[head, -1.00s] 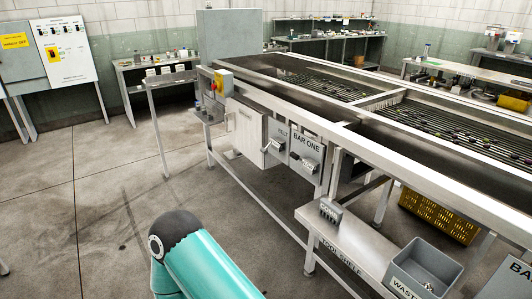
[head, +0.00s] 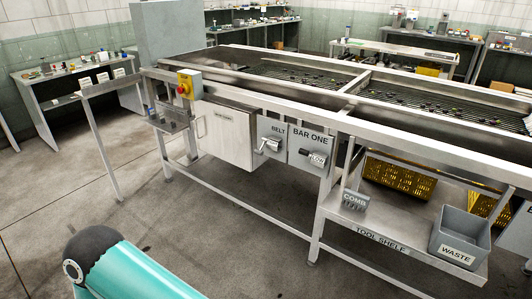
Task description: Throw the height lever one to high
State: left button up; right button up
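A grey panel marked BAR ONE (head: 301,146) is mounted on the front of the roller sizer's frame, in the middle of the head view. A small dark-and-light handle (head: 316,158) sticks out of it; it may be the height lever, but its label and setting are too small to read. Left of it is a panel marked BELT (head: 272,129) with a silver crank handle (head: 268,146). A teal and black link of my arm shows at the bottom left, apart from the panels. Neither gripper is in view.
A red button on a yellow box (head: 187,86) and a white cabinet (head: 227,135) are left of the panels. A tool shelf (head: 385,236) holds a COMB item (head: 355,199) and a grey WASTE bin (head: 460,238) at right. The floor in front is clear.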

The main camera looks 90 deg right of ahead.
aim_at(306, 153)
jog(key=u, duration=0.65)
jog(key=i, duration=0.25)
jog(key=z, duration=2.85)
jog(key=i, duration=0.15)
jog(key=z, duration=1.15)
jog(key=k, duration=0.3)
jog(key=z, duration=0.45)
jog(key=i, duration=1.15)
jog(key=u, duration=0.35)
